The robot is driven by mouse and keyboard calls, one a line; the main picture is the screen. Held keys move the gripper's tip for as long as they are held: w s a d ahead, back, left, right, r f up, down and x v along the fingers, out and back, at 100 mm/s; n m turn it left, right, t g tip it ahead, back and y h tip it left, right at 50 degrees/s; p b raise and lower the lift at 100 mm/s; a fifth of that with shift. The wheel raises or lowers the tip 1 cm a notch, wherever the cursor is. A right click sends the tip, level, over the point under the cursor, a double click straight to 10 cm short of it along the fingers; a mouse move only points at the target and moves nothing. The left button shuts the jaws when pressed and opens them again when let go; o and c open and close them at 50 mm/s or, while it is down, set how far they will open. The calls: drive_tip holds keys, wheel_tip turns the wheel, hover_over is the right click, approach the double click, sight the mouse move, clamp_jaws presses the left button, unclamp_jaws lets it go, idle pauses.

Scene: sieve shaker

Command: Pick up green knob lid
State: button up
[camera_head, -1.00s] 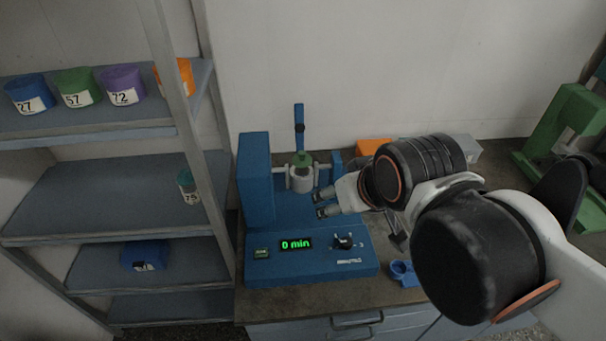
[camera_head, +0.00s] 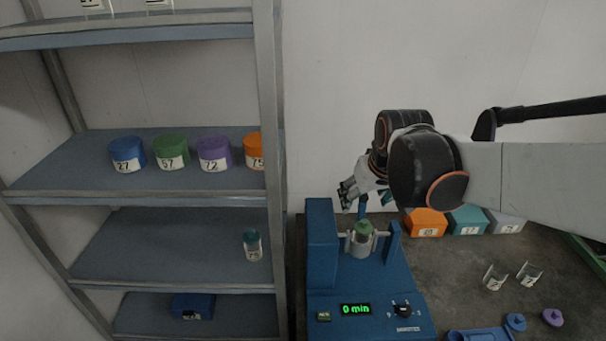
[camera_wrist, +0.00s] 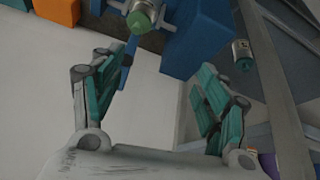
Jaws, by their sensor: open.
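The green knob lid (camera_head: 364,227) sits on top of the light grey cylinder (camera_head: 360,245) held in the blue sieve shaker (camera_head: 320,240). In the wrist view the green lid (camera_wrist: 140,22) shows at the top, beyond the fingertips. My gripper (camera_head: 350,194) is above and slightly left of the lid in the head view. In the wrist view its two teal-padded fingers (camera_wrist: 160,82) are spread wide with nothing between them. The lid is apart from the fingers.
A shelf at left holds numbered blue (camera_head: 127,154), green (camera_head: 171,151), purple (camera_head: 214,153) and orange (camera_head: 254,150) containers. A green-capped jar (camera_head: 252,244) stands one shelf lower. Orange (camera_head: 427,222) and teal (camera_head: 467,219) boxes stand right of the shaker. Small clear vessels (camera_head: 495,277) are on the counter.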

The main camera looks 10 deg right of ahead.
sight(365, 221)
drive_tip(key=w+d+f+g+p, duration=0.2)
drive_tip(key=w+d+f+p, duration=0.1)
drive_tip(key=w+d+f, duration=0.25)
drive_tip(key=shift+y, duration=0.3)
drive_tip(key=b+x, duration=0.1)
drive_tip(key=x, duration=0.3)
drive_tip(key=b+x, duration=0.1)
drive_tip(key=x, duration=0.3)
drive_tip(key=b+x, duration=0.1)
drive_tip(key=x, duration=0.4)
drive_tip(key=shift+d, duration=0.3)
drive_tip(key=c, duration=0.8)
